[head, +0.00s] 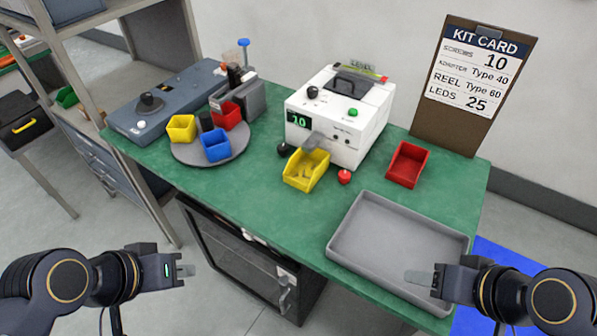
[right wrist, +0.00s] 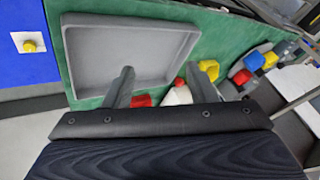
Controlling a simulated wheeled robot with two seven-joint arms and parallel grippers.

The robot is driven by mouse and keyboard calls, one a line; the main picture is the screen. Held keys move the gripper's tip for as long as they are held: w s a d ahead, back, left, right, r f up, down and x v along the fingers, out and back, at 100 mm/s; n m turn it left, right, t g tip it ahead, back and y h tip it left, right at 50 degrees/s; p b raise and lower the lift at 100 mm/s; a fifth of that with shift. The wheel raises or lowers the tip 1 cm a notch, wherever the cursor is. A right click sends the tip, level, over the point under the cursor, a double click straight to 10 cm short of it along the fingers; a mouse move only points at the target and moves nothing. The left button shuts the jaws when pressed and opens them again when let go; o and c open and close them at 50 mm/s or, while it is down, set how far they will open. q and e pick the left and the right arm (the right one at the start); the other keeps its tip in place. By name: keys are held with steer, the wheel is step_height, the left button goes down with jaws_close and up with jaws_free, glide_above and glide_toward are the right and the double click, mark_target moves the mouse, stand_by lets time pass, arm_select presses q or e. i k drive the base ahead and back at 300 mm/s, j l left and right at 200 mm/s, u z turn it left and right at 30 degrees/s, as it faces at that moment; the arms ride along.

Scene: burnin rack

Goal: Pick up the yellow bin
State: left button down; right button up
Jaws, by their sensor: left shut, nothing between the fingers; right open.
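A yellow bin (head: 306,170) with small pieces in it stands on the green table, under the metal chute of the white counting machine (head: 340,115). Another yellow bin (head: 181,128) stands on the round grey turntable (head: 208,155). My left gripper (head: 190,270) is shut and empty, in front of the table and apart from both bins. My right gripper (head: 418,277) is open and empty, over the front right of the grey tray (head: 345,222). In the right wrist view its two fingers (right wrist: 165,80) are spread, and a yellow bin (right wrist: 208,70) is partly hidden behind one.
A blue bin (head: 215,145) and a red bin (head: 226,115) share the turntable. Another red bin (head: 407,165) stands right of the machine. A red button (head: 344,177) is beside the machine's yellow bin. The kit card board (head: 468,85) stands at the back right. The table's front left is clear.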

mark_target(303, 170)
steer(key=i+j, duration=0.15)
steer(key=j, duration=0.25)
steer(key=i+j+z, duration=0.15)
steer(key=j, duration=0.2)
steer(key=i+j, duration=0.15)
steer(key=j, duration=0.25)
steer(key=i+j+z, duration=0.1)
steer(key=j, duration=0.3)
steer(key=i+j+z, duration=0.1)
steer(key=j, duration=0.3)
steer(key=i+j, duration=0.15)
steer(key=j, duration=0.25)
steer(key=z, duration=0.05)
